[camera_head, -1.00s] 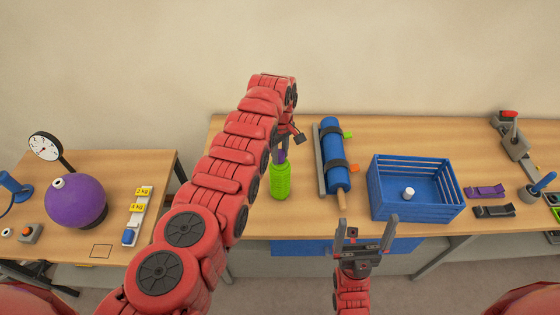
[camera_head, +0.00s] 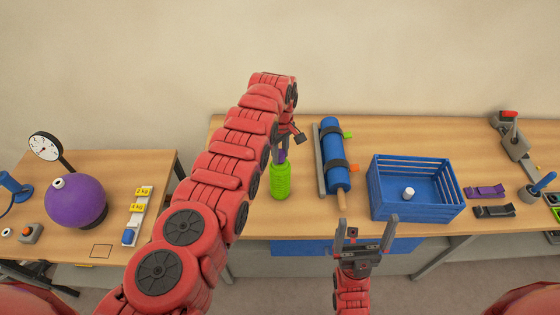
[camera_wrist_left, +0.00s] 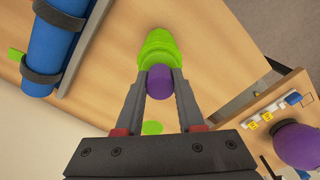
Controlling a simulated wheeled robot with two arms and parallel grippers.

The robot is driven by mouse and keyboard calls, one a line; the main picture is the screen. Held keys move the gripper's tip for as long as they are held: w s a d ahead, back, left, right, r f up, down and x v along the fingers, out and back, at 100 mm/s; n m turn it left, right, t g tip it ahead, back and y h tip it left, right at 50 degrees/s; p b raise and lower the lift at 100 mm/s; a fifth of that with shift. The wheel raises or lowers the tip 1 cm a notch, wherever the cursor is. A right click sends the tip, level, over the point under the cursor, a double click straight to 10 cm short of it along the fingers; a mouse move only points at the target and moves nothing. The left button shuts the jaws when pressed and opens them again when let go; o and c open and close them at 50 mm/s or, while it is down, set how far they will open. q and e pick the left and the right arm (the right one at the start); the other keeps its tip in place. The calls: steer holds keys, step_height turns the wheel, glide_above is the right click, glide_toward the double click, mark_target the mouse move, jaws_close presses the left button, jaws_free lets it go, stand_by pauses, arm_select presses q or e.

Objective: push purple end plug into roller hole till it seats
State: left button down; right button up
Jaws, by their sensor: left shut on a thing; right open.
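The purple end plug (camera_wrist_left: 159,80) is between the fingers of my left gripper (camera_wrist_left: 161,82), which is shut on it. In the head view my left gripper (camera_head: 281,153) points down over the top of the green ribbed roller (camera_head: 281,184), and only a little purple shows there. The roller stands upright on the table; it also shows in the left wrist view (camera_wrist_left: 157,45). The plug is at the roller's top end; how deep it sits in the hole is hidden. My right gripper (camera_head: 366,226) is open and empty at the table's front edge.
A blue cylinder (camera_head: 332,150) lies strapped in a grey holder right of the roller. A blue crate (camera_head: 417,203) holding a white piece stands further right. A purple ball (camera_head: 76,202) sits on the left table. The table left of the green roller is partly hidden by my arm.

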mark_target(280, 153)
arm_select(q)
steer(key=shift+f, duration=0.2)
stand_by(0.5)
steer(key=shift+c, duration=2.2)
jaws_free()
steer(key=shift+r, duration=0.15)
step_height(280, 153, up, 12)
